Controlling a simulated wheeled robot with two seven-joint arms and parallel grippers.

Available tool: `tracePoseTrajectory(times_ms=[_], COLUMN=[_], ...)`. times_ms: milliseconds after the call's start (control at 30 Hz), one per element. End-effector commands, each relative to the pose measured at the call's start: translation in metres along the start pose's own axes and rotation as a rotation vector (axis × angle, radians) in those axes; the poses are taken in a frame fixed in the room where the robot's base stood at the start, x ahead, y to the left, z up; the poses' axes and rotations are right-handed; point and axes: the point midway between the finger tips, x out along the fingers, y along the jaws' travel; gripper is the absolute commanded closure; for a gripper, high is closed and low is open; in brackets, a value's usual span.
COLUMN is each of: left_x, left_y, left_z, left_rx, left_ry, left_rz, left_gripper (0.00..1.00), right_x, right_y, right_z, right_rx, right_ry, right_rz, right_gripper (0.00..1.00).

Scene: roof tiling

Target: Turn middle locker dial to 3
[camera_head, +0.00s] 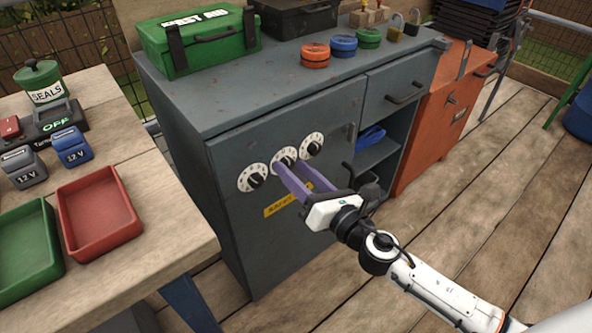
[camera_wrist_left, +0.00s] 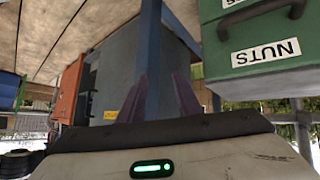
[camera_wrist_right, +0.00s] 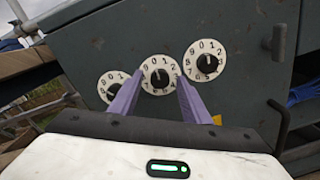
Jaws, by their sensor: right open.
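The middle dial (camera_head: 284,155) is a white numbered disc with a black knob on the grey locker's door (camera_head: 300,215). It shows between two other dials, the left dial (camera_head: 252,177) and the right dial (camera_head: 311,145). My right gripper (camera_head: 288,167) is open, with its purple fingers reaching to the middle dial. In the right wrist view the fingertips lie on either side of the middle dial (camera_wrist_right: 160,75), with its 0 near the top. I cannot tell whether they touch the knob or its exact setting. My left gripper (camera_wrist_left: 160,85) is open and empty, beside a blue post.
A workbench at left holds a red tray (camera_head: 100,212) and a green tray (camera_head: 25,258). A first aid box (camera_head: 200,40) and several coloured discs stand on the locker top. A door handle (camera_wrist_right: 279,125) juts out right of the dials. A green NUTS box (camera_wrist_left: 255,45) is near my left gripper.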

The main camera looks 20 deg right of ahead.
Motion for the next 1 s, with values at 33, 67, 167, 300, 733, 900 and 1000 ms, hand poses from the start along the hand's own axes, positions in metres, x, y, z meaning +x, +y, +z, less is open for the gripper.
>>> tracePoseTrajectory(times_ms=[33, 67, 167, 300, 733, 900, 1000], left_x=[-0.0001, -0.0002, -0.0004, -0.0007, -0.0025, -0.0042, -0.0054], left_y=[-0.0001, -0.0001, -0.0001, 0.0, 0.0004, 0.0007, 0.0008], left_z=[-0.0003, -0.0005, -0.0012, -0.0019, -0.0029, -0.0045, -0.0047], left_rx=[0.001, 0.001, 0.001, 0.001, 0.001, 0.004, 0.006], left_ry=[0.001, 0.001, 0.003, 0.004, 0.003, 0.002, -0.001], left_rz=[0.0, 0.0, 0.0, 0.0, 0.001, 0.0, 0.0], left_gripper=[0.69, 0.69, 0.69, 0.69, 0.69, 0.69, 0.69], right_x=[0.0, -0.0001, -0.0002, -0.0003, -0.0004, -0.0002, -0.0003], right_y=[0.0, 0.0, -0.0001, -0.0001, -0.0003, 0.0002, -0.0003], right_z=[-0.0001, -0.0001, 0.0, 0.0, 0.0009, 0.0013, 0.0018], right_rx=[0.0, 0.0, 0.001, 0.001, 0.066, 0.172, 0.257], right_ry=[0.0, 0.0, 0.0, 0.0, 0.001, 0.005, 0.007], right_rz=[0.0, 0.0, 0.0, 0.0, -0.003, -0.004, -0.007], right_gripper=[0.57, 0.57, 0.65, 0.89, 0.98, 0.98, 0.98])
